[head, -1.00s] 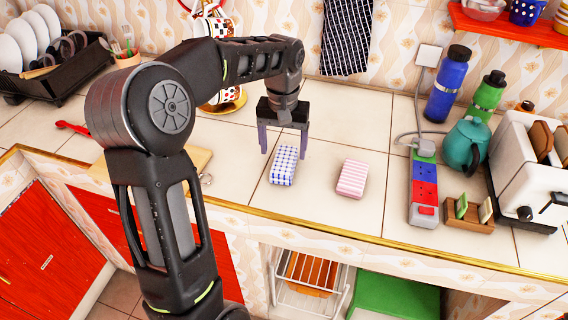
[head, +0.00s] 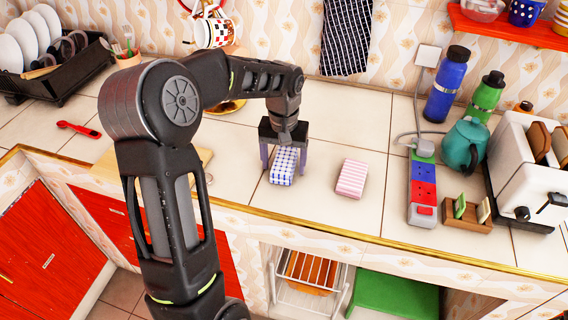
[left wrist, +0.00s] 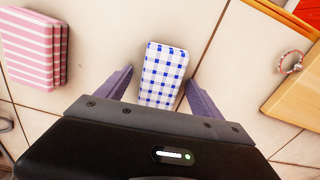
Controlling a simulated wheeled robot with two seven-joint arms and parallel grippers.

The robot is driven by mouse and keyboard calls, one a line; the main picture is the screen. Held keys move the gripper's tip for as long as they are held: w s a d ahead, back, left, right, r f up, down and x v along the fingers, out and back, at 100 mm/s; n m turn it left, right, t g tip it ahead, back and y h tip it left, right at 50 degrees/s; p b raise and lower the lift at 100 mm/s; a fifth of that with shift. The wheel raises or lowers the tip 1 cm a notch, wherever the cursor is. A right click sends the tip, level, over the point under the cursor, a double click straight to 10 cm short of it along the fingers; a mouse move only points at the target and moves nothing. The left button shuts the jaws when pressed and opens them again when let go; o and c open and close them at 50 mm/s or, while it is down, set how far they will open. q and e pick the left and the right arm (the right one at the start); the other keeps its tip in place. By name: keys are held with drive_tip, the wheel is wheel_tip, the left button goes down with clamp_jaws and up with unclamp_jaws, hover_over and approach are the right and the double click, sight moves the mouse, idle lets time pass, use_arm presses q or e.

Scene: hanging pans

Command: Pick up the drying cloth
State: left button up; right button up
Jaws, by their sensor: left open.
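Two folded cloths lie on the tiled counter. The blue-and-white checked cloth (head: 284,168) is at the middle. The pink-and-white striped cloth (head: 351,179) lies to its right. My left gripper (head: 283,164) is open, its fingers on either side of the checked cloth, which is not gripped. In the left wrist view the checked cloth (left wrist: 163,75) sits between the spread fingers of my left gripper (left wrist: 157,90), with a gap at its far end. The striped cloth (left wrist: 35,45) lies clear of them at the left. A dark striped towel (head: 346,36) hangs on the wall. My right gripper is not in view.
A power strip (head: 423,188), teal kettle (head: 465,146), bottles and a toaster (head: 533,170) stand at the right. A dish rack (head: 55,70) is at the back left. A wooden board (left wrist: 297,85) lies beside the checked cloth. The counter has a gold front edge.

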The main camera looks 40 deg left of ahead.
sight(284, 160)
use_arm(q)
drive_tip(key=c, duration=1.4)
drive_tip(key=shift+r, duration=0.1)
drive_tip(key=shift+c, duration=0.2)
wheel_tip(284, 160, up, 10)
drive_tip(key=shift+f+b, duration=0.1)
drive_tip(key=shift+b, duration=0.25)
drive_tip(key=o, duration=0.8)
drive_tip(key=c, duration=0.6)
drive_tip(key=shift+c, duration=0.2)
